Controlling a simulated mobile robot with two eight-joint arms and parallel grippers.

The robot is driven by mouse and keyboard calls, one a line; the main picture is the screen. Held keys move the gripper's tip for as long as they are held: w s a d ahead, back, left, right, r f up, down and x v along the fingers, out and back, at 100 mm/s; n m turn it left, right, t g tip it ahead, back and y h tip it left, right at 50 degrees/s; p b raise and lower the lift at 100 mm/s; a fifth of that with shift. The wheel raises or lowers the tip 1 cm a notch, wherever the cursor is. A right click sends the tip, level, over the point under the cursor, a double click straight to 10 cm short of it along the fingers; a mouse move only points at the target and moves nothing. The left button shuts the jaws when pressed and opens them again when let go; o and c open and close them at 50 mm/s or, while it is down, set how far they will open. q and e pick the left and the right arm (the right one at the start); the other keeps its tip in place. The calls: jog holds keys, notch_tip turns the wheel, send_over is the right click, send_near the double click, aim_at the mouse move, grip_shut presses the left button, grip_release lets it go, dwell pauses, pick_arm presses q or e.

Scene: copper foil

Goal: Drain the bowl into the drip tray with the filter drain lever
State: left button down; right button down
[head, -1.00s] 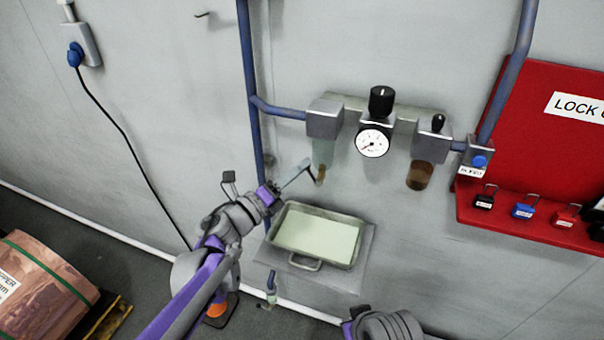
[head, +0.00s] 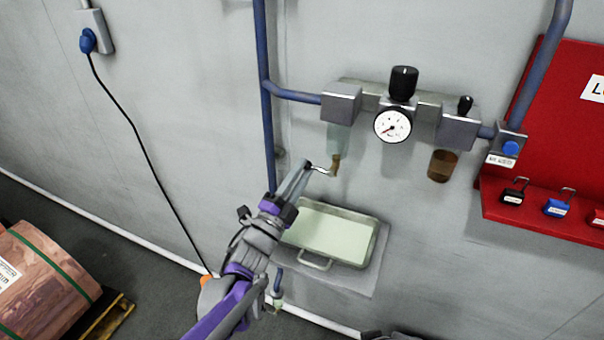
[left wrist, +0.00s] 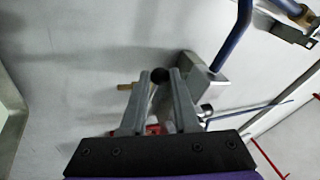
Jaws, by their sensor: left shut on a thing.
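The filter bowl (head: 339,138) is a pale translucent cup under the left metal block of the wall unit. A brass drain (head: 336,164) sits at its bottom, with a thin bent lever (head: 322,169) reaching left from it. My left gripper (head: 308,166) is shut on the dark knob at the lever's outer end. The drip tray (head: 372,240), shallow with a pale floor, is below the drain. I see no clear stream. My right gripper is out of view.
A pressure gauge (head: 392,126) and an amber bowl (head: 442,165) are to the right on the same unit. Blue pipe (head: 268,130) runs down the wall at left. A red lockout board (head: 560,140) with padlocks is at right. Copper foil rolls (head: 45,280) lie at lower left.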

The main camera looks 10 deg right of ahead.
pick_arm(q)
jog(key=shift+f+n+t+y+b, duration=0.3)
jog(key=shift+f+n+t+y, duration=0.15)
jog(key=shift+n, duration=0.65)
jog(key=c, duration=0.7)
grip_release()
jog(key=shift+s, duration=0.1)
jog(key=shift+o, duration=0.2)
jog(key=b+v, duration=0.1)
jog(key=v, duration=0.9)
jog(key=shift+s+a+f, duration=0.2)
jog(key=shift+s, duration=0.05)
